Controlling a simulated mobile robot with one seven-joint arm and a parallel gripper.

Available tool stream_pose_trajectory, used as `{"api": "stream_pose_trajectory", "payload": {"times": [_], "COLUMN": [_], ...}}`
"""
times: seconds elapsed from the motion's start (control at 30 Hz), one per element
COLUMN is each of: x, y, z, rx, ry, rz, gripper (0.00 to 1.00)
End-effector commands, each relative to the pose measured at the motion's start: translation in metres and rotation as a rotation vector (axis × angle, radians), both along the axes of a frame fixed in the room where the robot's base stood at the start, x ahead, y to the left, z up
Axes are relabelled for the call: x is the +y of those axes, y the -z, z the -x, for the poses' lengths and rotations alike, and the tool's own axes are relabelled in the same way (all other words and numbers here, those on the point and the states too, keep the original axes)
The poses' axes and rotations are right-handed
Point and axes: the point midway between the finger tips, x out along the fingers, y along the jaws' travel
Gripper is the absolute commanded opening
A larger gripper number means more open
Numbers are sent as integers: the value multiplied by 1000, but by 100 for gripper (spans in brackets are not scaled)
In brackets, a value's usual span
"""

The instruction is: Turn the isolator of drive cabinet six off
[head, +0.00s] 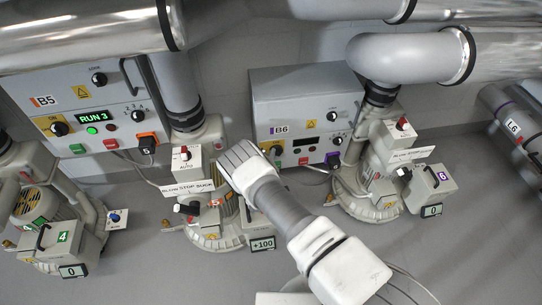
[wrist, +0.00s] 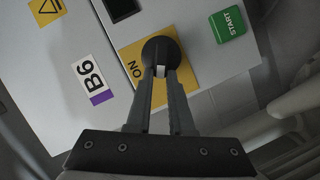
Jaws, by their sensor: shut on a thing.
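Drive cabinet B6 (head: 305,97) is the grey box right of centre in the head view; its B6 label (wrist: 91,80) shows in the wrist view. Its isolator is a black round knob (wrist: 160,46) on a yellow plate (wrist: 130,56) with ON printed at the left. My gripper (wrist: 160,72) is shut on this knob, one finger on each side of a small pale part at its near edge. The OFF marking is not visible, and I cannot tell the knob's exact setting.
A green START button (wrist: 228,24) is right of the knob. Cabinet B5 (head: 70,90), lit RUN 3, stands left. Blower units (head: 375,185) and large pipes (head: 405,58) crowd around the cabinets. The floor in front is partly free.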

Motion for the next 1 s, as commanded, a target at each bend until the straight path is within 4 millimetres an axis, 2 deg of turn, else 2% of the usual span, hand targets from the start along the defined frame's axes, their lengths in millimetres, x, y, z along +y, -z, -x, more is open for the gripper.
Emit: {"api": "stream_pose_trajectory", "payload": {"times": [0.4,0.43,0.57,0.6,0.87,1.0], "x": [-1,-1,-1,-1,0,2], "y": [2,2,1,1,0,-3], "z": [1,1,1,1,1,9], "rx": [2,1,1,1,-1,0], "ry": [2,2,1,1,1,0], "rz": [7,6,6,6,5,5], "gripper": [0,24,47,50,50,50]}}
